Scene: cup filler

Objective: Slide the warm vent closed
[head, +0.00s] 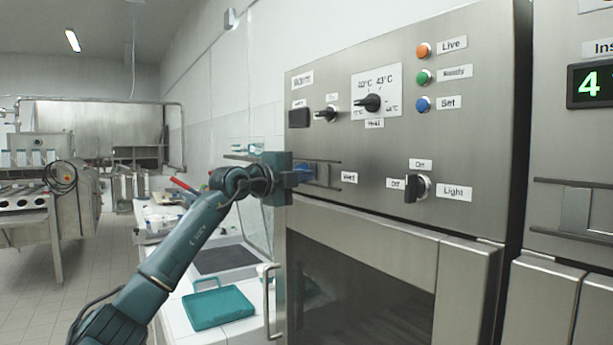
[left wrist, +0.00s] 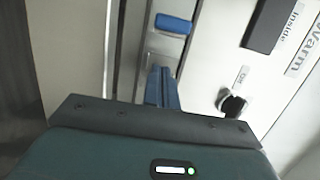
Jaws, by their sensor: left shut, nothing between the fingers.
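The warm vent is a metal slide between two dark rails (head: 330,164) on the steel front of the warm unit, beside a "Vent" label (head: 349,177). Its blue tab (left wrist: 173,23) shows in the left wrist view; in the head view my gripper seems to hide it. My left gripper (head: 306,172) is at the vent, its blue fingers (left wrist: 160,90) shut with nothing between them. The fingers lie beside the tab along the slide, with a gap between them in the left wrist view. Contact with the panel cannot be told. My right gripper is out of view.
Above the vent are a dark display (head: 299,117), a small black switch (head: 327,114) and a dial (head: 372,103). A light knob (head: 416,187) is to the right. A door handle (head: 270,300) stands out below. A teal tray (head: 218,308) lies on the counter at left.

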